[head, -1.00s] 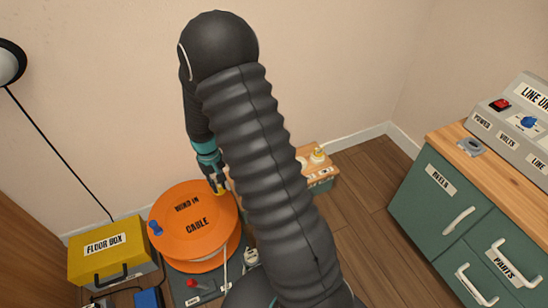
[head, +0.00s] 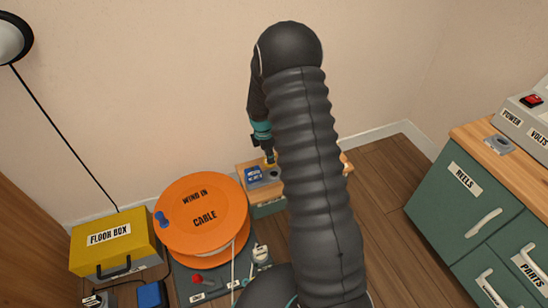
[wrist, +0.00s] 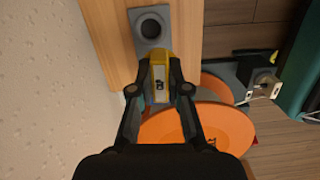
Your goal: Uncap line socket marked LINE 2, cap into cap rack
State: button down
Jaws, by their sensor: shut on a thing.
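My gripper (wrist: 158,92) is shut on a yellow cap (wrist: 160,70) with a pale face and a small dark mark. In the wrist view a grey plate with a round dark hole (wrist: 150,28) lies on the wood just beyond the cap. The cap overlaps the plate's near edge in the picture; I cannot tell whether they touch. My arm hides much of the box top. No LINE 2 marking is readable.
A blue piece (head: 253,175) is on the box's left part. An orange cable reel (head: 204,210) stands left of the box, and a yellow floor box (head: 112,245) farther left. A green cabinet (head: 462,215) stands right. Floor between box and cabinet is clear.

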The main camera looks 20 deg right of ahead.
jog(key=shift+w+d+f+n+t+b, duration=0.15)
jog(key=shift+d+f+n+b, duration=0.25)
jog(key=shift+f+n+b, duration=0.4)
jog(key=shift+w+d+f+n+t+b, duration=0.1)
jog(key=shift+w+d+f+n+b, duration=0.3)
jog(key=shift+f, duration=0.6)
jog(key=shift+w+d+f+n+t+b, duration=0.1)
jog(key=shift+d+f+n+b, duration=0.3)
jog(key=shift+f+n+b, duration=0.35)
jog(key=shift+f, duration=0.85)
jog(key=shift+f+b, duration=0.55)
jog(key=shift+f, duration=0.15)
jog(key=c, duration=1.1)
grip_release()
jog(key=shift+c, duration=1.4)
notch_tip(320, 180, up, 8)
jog(key=p, duration=0.5)
jog(key=shift+f+p, duration=0.25)
jog(key=shift+p, duration=0.1)
